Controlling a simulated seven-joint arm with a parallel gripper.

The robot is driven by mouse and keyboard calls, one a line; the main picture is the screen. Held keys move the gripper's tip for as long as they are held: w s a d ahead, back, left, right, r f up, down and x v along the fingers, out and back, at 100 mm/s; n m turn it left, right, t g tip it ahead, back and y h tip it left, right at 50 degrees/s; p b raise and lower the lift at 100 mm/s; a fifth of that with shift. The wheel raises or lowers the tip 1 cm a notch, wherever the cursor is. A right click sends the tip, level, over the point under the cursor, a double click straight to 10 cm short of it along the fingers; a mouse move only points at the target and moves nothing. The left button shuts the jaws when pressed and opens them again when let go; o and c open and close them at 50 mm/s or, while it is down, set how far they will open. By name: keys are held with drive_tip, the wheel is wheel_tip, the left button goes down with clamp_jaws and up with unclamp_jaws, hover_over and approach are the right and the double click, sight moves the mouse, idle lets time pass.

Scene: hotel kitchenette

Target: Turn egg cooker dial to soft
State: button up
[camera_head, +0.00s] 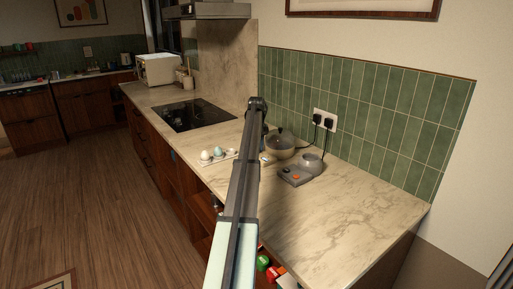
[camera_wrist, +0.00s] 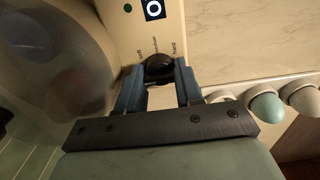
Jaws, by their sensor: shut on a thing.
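The egg cooker (camera_head: 281,151) stands on the counter with a rounded lid, partly behind my arm in the head view. Its cream front panel (camera_wrist: 115,22) and its large smoky lid (camera_wrist: 50,65) fill the left and top of the wrist view. The black dial (camera_wrist: 158,66) is on that panel, with small soft, medium and hard labels around its top side. My gripper (camera_wrist: 160,75) is shut on the dial, one blue finger on each side. The dial's pointer is too dark to read. A square marked panel (camera_wrist: 152,9) sits beyond the dial.
An egg tray (camera_head: 232,156) with several eggs lies beside the cooker; a teal egg (camera_wrist: 265,107) shows at right in the wrist view. A grey appliance (camera_head: 296,176) stands on the other side, below the wall sockets (camera_head: 324,121). The front right counter (camera_head: 345,215) is clear.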

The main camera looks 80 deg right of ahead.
drive_tip(key=shift+m, duration=0.3)
drive_tip(key=m, duration=0.3)
drive_tip(key=shift+m, duration=2.6)
drive_tip(key=o, duration=1)
drive_tip(key=shift+o, duration=0.2)
wheel_tip(320, 180, up, 14)
